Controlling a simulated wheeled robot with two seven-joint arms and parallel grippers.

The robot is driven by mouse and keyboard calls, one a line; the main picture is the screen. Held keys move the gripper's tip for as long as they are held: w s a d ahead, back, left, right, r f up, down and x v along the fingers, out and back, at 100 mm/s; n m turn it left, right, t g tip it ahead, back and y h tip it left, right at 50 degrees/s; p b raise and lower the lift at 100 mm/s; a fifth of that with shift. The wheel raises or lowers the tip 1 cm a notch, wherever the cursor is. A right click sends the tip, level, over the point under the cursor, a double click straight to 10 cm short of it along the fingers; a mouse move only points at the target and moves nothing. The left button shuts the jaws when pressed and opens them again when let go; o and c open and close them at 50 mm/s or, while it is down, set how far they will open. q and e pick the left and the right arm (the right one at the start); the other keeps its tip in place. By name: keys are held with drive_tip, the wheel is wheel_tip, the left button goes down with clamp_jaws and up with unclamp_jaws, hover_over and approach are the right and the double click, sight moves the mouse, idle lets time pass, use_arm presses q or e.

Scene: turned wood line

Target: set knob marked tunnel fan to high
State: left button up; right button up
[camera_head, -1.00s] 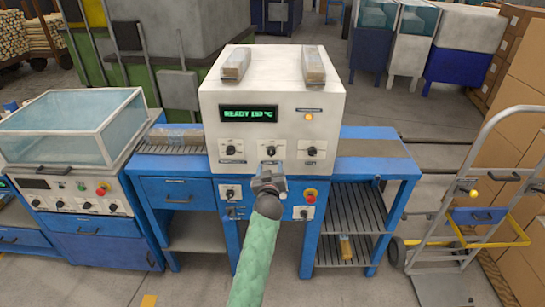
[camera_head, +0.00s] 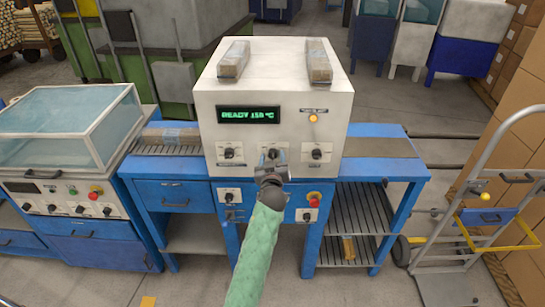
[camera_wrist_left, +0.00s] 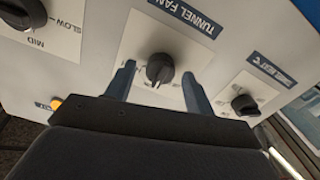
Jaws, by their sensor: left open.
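The tunnel fan knob (camera_wrist_left: 160,68) is black and round with a raised grip, on a white plate under a blue TUNNEL FAN label (camera_wrist_left: 208,18). In the head view it is the middle knob (camera_head: 272,153) of the upper row on the white machine (camera_head: 290,92). My left gripper (camera_head: 271,165) is open in front of it. In the wrist view the fingers (camera_wrist_left: 158,72) stand on either side of the knob; I cannot tell whether they touch it. The knob's setting marks are mostly hidden or too small to read. My right gripper is out of view.
A knob with SLOW and MID marks (camera_wrist_left: 22,12) is to the left and another knob (camera_wrist_left: 244,104) to the right. Lower down are a red button (camera_head: 314,197) and more knobs. A hand truck (camera_head: 480,215) stands at the right.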

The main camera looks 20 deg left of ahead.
use_arm(q)
drive_tip(key=shift+c, duration=1.1)
drive_tip(key=c, duration=0.8)
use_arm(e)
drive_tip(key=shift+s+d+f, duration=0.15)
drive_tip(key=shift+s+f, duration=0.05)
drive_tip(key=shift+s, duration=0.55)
use_arm(q)
drive_tip(key=shift+o, duration=0.2)
